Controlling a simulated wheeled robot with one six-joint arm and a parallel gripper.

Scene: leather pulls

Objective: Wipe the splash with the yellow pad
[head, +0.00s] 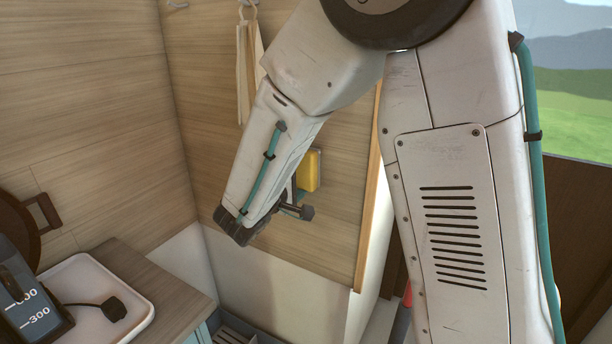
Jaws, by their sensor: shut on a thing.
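The yellow pad (310,170) is upright in front of the wood-panelled wall, just right of my arm's end link. My gripper (292,196) is mostly hidden behind that link; only a few dark parts show, close below and left of the pad. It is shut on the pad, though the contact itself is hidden. I cannot tell whether the pad touches the wall. I see no splash on the bare parts of the wall or counter; my arm covers part of the wall.
A cream cloth (243,75) hangs from a ring on the wall. A wooden edge (369,200) and a window stand to the right.

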